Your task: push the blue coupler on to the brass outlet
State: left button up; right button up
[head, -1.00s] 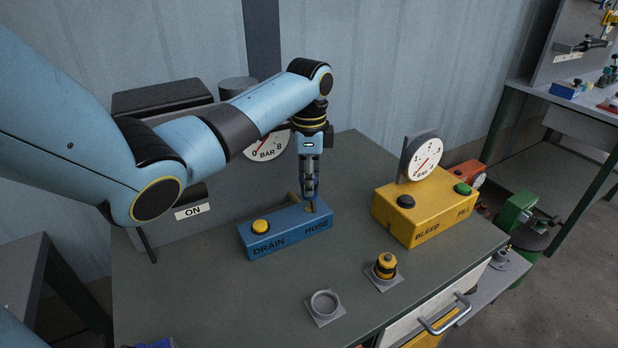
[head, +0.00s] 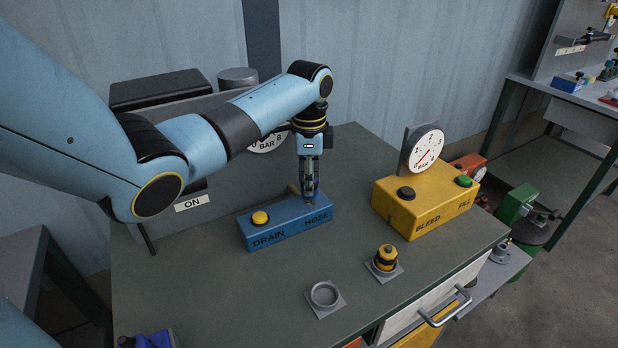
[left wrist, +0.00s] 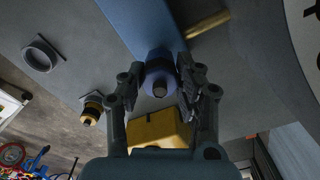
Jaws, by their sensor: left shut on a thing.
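My left gripper (head: 309,198) points down over the HOSE end of the blue box (head: 268,239). In the head view the coupler is mostly hidden by the fingers and blends with the box. A brass stub (left wrist: 207,24) projects beside the box in the left wrist view; its tip shows behind the box in the head view (head: 293,188). I cannot tell whether coupler and brass touch. My right gripper is not in view.
A yellow box (head: 408,212) with a gauge (head: 425,152) stands to the right. A yellow-black knob (head: 386,258) and an empty grey ring holder (head: 324,295) sit at the front.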

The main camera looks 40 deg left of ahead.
pick_arm(q)
jog(key=o, duration=1.2)
jog(key=shift+r, duration=0.15)
notch_tip(320, 180, up, 12)
jog(key=shift+f, duration=0.1)
